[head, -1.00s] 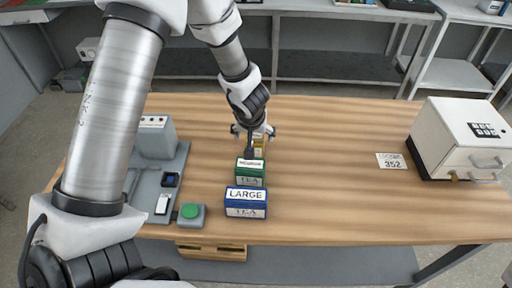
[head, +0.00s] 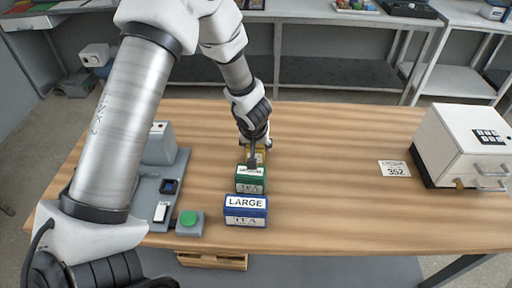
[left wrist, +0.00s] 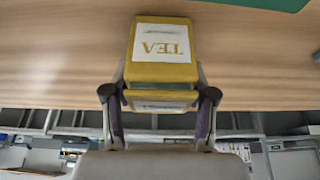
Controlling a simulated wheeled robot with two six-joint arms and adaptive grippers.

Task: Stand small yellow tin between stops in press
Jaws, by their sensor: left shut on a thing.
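The small yellow tin (left wrist: 160,55), marked TEA, fills the middle of the left wrist view. It shows in the head view (head: 258,153) behind the green tin, partly hidden by my gripper. My left gripper (left wrist: 160,100) is shut on it, one finger at each side; in the head view the gripper (head: 255,150) is at the back of the tin row. I cannot tell whether the tin touches the table. The grey press (head: 160,147) stands at the left on a grey plate, partly hidden by my arm. I cannot make out its stops clearly. My right gripper is not in view.
A green tin (head: 250,186) and a blue LARGE tin (head: 246,218) stand in line in front. A green button (head: 189,218) sits beside the plate. A white locker (head: 459,145) and a label card (head: 394,168) are at the right. The table's middle right is clear.

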